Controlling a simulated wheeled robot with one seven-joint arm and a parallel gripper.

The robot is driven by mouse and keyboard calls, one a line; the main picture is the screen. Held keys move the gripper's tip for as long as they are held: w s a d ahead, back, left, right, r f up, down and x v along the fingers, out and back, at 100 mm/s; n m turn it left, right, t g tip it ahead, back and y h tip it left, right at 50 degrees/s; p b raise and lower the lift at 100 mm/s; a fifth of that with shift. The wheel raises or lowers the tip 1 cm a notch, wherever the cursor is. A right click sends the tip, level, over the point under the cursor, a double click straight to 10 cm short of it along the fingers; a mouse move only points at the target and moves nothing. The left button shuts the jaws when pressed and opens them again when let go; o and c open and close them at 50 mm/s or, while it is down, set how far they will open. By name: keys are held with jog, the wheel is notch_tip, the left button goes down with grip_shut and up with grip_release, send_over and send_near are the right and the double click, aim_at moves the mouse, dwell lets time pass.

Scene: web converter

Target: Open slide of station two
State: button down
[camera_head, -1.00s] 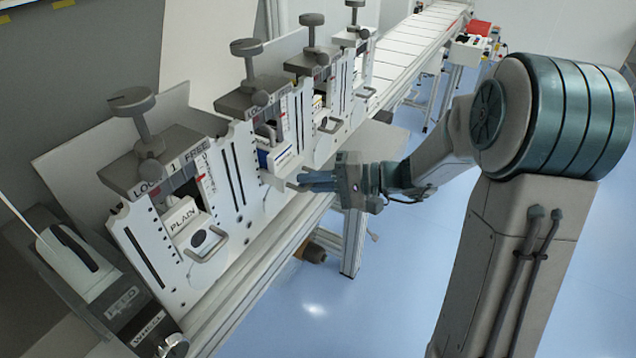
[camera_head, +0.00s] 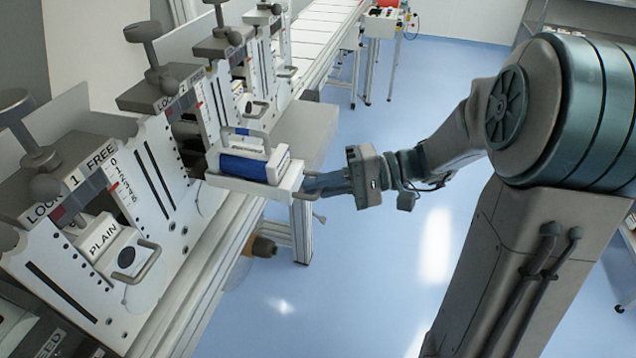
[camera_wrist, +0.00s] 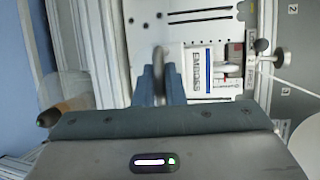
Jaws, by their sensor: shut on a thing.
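The slide of station two (camera_head: 287,184) is a white tray that stands well out from the machine's front, toward my arm. It carries a white and blue block (camera_head: 243,168) with a handle on top. In the wrist view the block (camera_wrist: 197,68) reads EMBOSS. My gripper (camera_head: 307,187) is at the slide's outer end. In the wrist view my gripper (camera_wrist: 160,80) is shut on the slide's grey handle (camera_wrist: 159,58), which stands between the two blue fingers. The fingers hide part of the handle.
Station one (camera_head: 60,197) is at the left, with a PLAIN block (camera_head: 108,243) inside its frame. Its lock knob (camera_head: 40,160) sticks up. Further stations (camera_head: 225,45) and a white conveyor (camera_head: 318,35) lie behind. A grey ledge (camera_head: 300,130) is beyond the slide. Blue floor is open at the right.

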jog(key=c, duration=1.5)
grip_release()
jog(key=d, duration=0.4)
jog(key=d+r, duration=0.1)
jog(key=d, duration=0.4)
jog(key=w+d+r+b, duration=0.1)
jog(key=d, duration=0.3)
jog(key=shift+d+r, duration=0.2)
jog(key=shift+d, duration=0.1)
jog(key=s+f+t+h+p, duration=0.1)
jog(key=s+h, duration=0.2)
jog(key=h, duration=0.2)
jog(key=s+a+f+t+h+p, duration=0.1)
jog(key=s+f+h, duration=0.1)
jog(key=s+h, duration=0.2)
jog(key=s+f+t+h+p, duration=0.1)
jog(key=s+t+h, duration=0.1)
jog(key=s+h, duration=0.2)
jog(key=shift+a+f+h, duration=0.1)
jog(key=shift+f+h, duration=0.05)
jog(key=shift+h, duration=0.6)
jog(key=shift+a+f+h, duration=0.1)
jog(key=shift+f+h, duration=0.05)
jog(key=shift+h, duration=0.6)
